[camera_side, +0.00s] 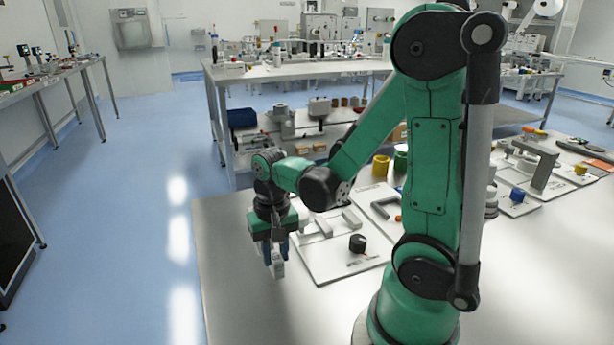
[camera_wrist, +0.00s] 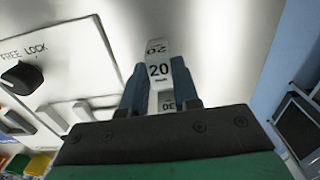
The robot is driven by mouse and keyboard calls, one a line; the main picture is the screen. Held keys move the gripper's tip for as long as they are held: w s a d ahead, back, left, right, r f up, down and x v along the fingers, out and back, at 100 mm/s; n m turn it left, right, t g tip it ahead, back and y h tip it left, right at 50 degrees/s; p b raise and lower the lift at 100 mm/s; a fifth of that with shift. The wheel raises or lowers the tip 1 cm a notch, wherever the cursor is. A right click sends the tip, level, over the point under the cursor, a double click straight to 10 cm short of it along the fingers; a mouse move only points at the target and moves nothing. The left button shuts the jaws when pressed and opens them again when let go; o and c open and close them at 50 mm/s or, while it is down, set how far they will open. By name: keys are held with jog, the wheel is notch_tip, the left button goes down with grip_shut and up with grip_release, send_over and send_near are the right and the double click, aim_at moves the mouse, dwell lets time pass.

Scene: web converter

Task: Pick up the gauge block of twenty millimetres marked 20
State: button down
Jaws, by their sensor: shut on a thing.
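The gauge block marked 20 (camera_wrist: 159,71) is a pale grey-white block with dark print, seen at the top middle of the wrist view. My gripper (camera_wrist: 155,92) is shut on it, with a blue finger on each side. The block's far end sticks out past the fingers.
A white board (camera_side: 330,262) with a black knob (camera_side: 357,243) and grey blocks lies right of my gripper. Yellow and green rings (camera_side: 381,166) stand behind it. The bare table top (camera_side: 240,315) is clear in front. The table's left edge is close to my gripper.

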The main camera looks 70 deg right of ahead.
jog(key=shift+r, duration=2.3)
